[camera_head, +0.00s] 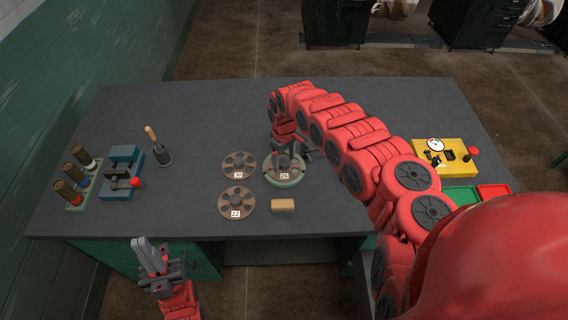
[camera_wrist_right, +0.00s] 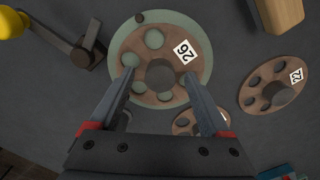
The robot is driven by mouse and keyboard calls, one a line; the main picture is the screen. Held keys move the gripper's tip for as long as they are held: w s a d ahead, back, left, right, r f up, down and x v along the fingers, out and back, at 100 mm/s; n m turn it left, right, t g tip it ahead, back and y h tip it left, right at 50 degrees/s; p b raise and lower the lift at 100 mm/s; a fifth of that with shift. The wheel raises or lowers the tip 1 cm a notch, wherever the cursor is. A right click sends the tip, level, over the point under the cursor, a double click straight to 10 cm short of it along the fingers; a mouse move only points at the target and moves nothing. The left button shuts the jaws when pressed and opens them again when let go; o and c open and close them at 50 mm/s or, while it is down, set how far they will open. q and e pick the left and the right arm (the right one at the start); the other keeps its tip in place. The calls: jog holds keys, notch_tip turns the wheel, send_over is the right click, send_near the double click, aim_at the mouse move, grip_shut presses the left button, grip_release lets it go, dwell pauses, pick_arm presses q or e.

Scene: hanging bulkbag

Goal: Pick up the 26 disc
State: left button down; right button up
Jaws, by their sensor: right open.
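The 26 disc (camera_head: 272,166) is a brown round plate with holes and a white label, lying on a round pale green base on the table. In the right wrist view the 26 disc (camera_wrist_right: 148,91) lies face-on below the fingers, its hub between them. My right gripper (camera_wrist_right: 158,80) is open and empty above the disc, one finger on each side of the hub; contact cannot be told. In the head view the right gripper (camera_head: 287,158) partly covers the disc. My left gripper (camera_head: 150,258) is off the table's front edge at lower left, its jaw gap unclear.
Brown discs marked 30 (camera_head: 238,160) and 22 (camera_head: 236,198) lie left of the base. A tan block (camera_head: 283,205) lies in front. A blue fixture (camera_head: 122,170), handled tool (camera_head: 160,150) and several cylinders (camera_head: 73,172) stand left. A yellow fixture (camera_head: 452,152) stands right.

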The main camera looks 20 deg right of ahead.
jog(key=shift+f, duration=0.15)
grip_shut()
dwell(0.4)
